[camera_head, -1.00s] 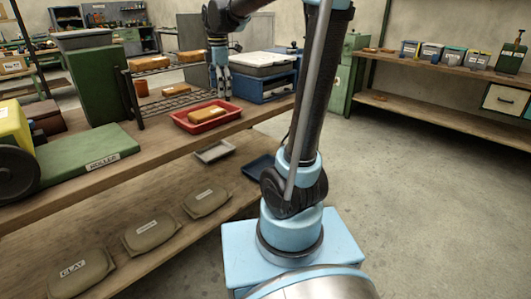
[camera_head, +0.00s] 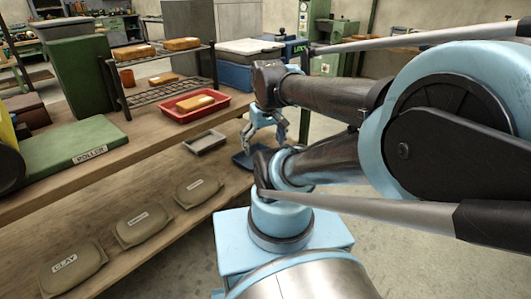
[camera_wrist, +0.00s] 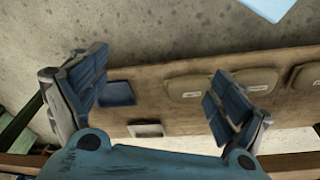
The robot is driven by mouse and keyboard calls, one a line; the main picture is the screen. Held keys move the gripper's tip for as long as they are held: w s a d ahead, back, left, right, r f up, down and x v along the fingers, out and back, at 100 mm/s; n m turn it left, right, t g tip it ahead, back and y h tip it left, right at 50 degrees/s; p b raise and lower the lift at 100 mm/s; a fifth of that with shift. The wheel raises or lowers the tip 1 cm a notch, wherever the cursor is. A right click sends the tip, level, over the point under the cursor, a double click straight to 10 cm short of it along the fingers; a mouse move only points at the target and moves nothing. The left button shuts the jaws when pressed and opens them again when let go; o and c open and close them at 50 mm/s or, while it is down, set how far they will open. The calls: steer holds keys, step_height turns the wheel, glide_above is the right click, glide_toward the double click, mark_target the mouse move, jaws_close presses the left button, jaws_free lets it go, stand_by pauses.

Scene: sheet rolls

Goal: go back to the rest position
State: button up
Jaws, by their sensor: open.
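My gripper (camera_head: 272,134) is open and empty in the head view, pointing down in front of the bench, to the right of the red tray. My arm is folded back, with its upper links filling the right of the view. In the wrist view my gripper (camera_wrist: 155,103) has its two fingers spread wide, with nothing between them but the lower shelf and floor beyond. The red tray (camera_head: 172,113) on the bench holds a tan block (camera_head: 195,103).
A wire rack (camera_head: 150,98) bears several tan blocks. The lower shelf (camera_head: 150,215) holds labelled clay bags (camera_head: 145,226), a grey tray (camera_head: 205,143) and a blue tray (camera_head: 243,160), close to my gripper. A green roller board (camera_head: 75,150) lies on the bench.

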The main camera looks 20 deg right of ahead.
steer(key=shift+s+d+f+m, duration=0.2)
steer(key=shift+s+f+m, duration=0.75)
steer(key=shift+f, duration=0.3)
stand_by(0.4)
